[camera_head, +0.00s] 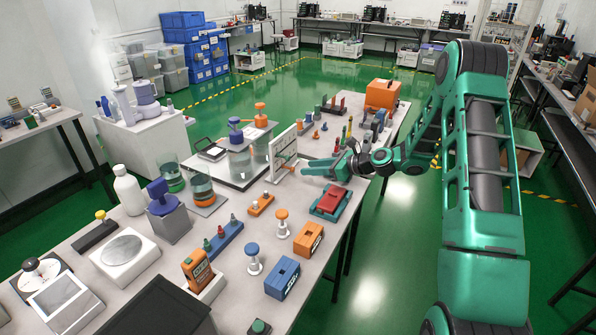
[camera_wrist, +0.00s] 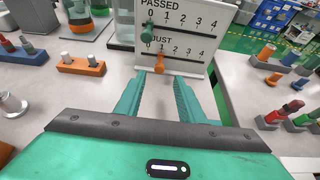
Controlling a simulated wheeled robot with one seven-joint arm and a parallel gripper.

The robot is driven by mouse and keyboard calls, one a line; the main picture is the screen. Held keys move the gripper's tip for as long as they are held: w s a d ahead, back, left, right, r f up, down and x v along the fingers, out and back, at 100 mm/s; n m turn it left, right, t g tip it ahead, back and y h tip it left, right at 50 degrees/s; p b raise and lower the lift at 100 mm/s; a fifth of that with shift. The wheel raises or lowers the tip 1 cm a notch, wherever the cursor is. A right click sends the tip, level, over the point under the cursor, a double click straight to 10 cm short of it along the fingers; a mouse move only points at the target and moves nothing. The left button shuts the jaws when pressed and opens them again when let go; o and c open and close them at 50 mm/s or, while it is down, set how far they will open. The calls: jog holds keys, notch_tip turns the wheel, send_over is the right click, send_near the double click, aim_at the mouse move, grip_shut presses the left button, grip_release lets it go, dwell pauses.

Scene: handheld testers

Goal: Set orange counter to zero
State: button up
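A white counter board (camera_head: 283,150) stands upright on the table; in the wrist view the board (camera_wrist: 190,62) has two numbered rows, a top one marked PASSED and a lower one partly hidden, ending in "JUST". The green knob (camera_wrist: 148,27) sits by 0 on the top row. The orange counter (camera_wrist: 160,64) sits on the lower row, seemingly near 1. My gripper (camera_wrist: 161,82) is open and empty, its fingers pointing at the board with the orange knob beyond the gap between them. In the head view my gripper (camera_head: 312,171) is just right of the board.
An orange peg block (camera_wrist: 82,66) lies left of my gripper in the wrist view. A red-topped green device (camera_head: 330,202) is close below my gripper in the head view. Coloured pegs (camera_head: 318,128) stand behind the board. A glass apparatus (camera_head: 240,160) is to its left.

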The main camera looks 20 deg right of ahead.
aim_at(294, 169)
jog(key=x, duration=0.6)
jog(key=shift+a, duration=0.1)
grip_shut()
